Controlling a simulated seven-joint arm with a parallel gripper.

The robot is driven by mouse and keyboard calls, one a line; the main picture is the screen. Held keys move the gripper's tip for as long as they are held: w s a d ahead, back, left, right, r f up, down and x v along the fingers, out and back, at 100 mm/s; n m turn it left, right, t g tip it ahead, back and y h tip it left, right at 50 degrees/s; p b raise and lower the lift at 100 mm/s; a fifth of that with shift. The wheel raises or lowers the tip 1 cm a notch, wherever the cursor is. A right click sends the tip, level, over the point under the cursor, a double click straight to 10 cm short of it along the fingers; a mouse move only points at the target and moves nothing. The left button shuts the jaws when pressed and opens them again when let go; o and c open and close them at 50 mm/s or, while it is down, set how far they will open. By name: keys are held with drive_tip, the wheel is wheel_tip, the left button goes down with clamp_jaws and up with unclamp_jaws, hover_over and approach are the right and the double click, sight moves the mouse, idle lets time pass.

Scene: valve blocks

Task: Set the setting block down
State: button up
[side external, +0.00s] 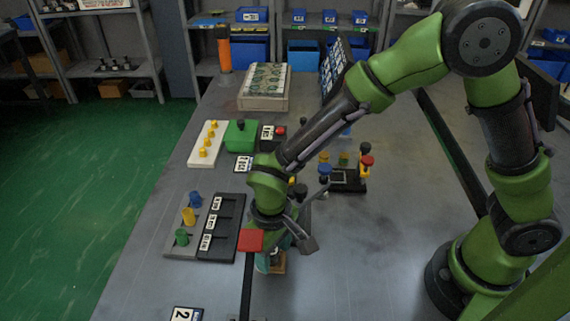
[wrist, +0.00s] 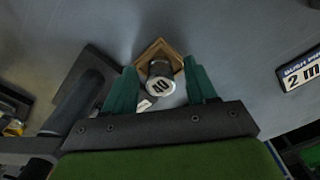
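The setting block is most likely the small piece with a brown square base and a grey round post marked 40 (wrist: 161,85). In the wrist view it stands between the two teal fingers of my gripper (wrist: 160,75). Gaps show between the fingers and the post on both sides, so my gripper looks open around it. In the side view my gripper (side external: 268,258) points down low over the table, and the brown base (side external: 279,265) shows just beside the fingers, seemingly on the table. The post is mostly hidden there.
A red block (side external: 250,240) on a dark upright is close in front. A number plate (side external: 186,314) lies at the near edge. A black fixture with coloured knobs (side external: 347,181) stands behind right.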

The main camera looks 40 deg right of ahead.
wheel_tip(320, 180, up, 12)
drive_tip(key=s+d+r+m+t, duration=0.2)
drive_tip(key=d+r, duration=0.1)
drive_tip(key=d, duration=0.4)
drive_tip(key=s+d+r+m+t+y, duration=0.1)
drive_tip(key=s+d+r+m+t, duration=0.1)
drive_tip(key=d+r, duration=0.2)
drive_tip(key=s+d+r+m+t+y, duration=0.1)
drive_tip(key=s+d+r+m+t, duration=0.1)
drive_tip(key=d, duration=0.8)
drive_tip(key=shift+s+r+t, duration=0.5)
drive_tip(key=shift+r+t, duration=0.1)
drive_tip(key=shift+r, duration=0.35)
